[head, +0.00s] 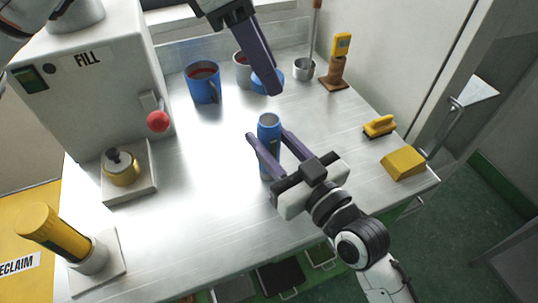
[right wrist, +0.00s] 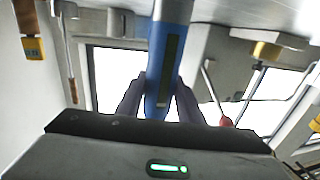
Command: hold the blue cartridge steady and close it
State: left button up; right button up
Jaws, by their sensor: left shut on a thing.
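The blue cartridge (head: 268,128) is upright over the middle of the metal table, its round top end open. My right gripper (head: 268,134) has a purple finger on each side of it and is shut on its body. In the right wrist view the cartridge (right wrist: 168,45) runs between the two fingers (right wrist: 160,95). I cannot tell whether its base touches the table. My left gripper (head: 268,88) is above and behind the cartridge, fingers pointing down, shut on a small blue piece (head: 258,82) that looks like a cap, partly hidden by the fingers.
The FILL machine (head: 100,90) with a red knob (head: 158,121) stands left. A blue mug (head: 205,85), a grey mug (head: 242,70) and a metal cup (head: 304,69) are at the back. A yellow brush (head: 379,126) and yellow block (head: 403,164) lie right. Table left of the cartridge is clear.

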pick_arm(q)
send_over(274, 119)
jog(key=a, duration=0.1)
jog(key=shift+s+a+f, duration=0.1)
jog(key=shift+a+f, duration=0.05)
jog(key=shift+f, duration=2.35)
jog(key=shift+f, duration=0.1)
jog(key=shift+f, duration=0.8)
jog(key=shift+f, duration=0.55)
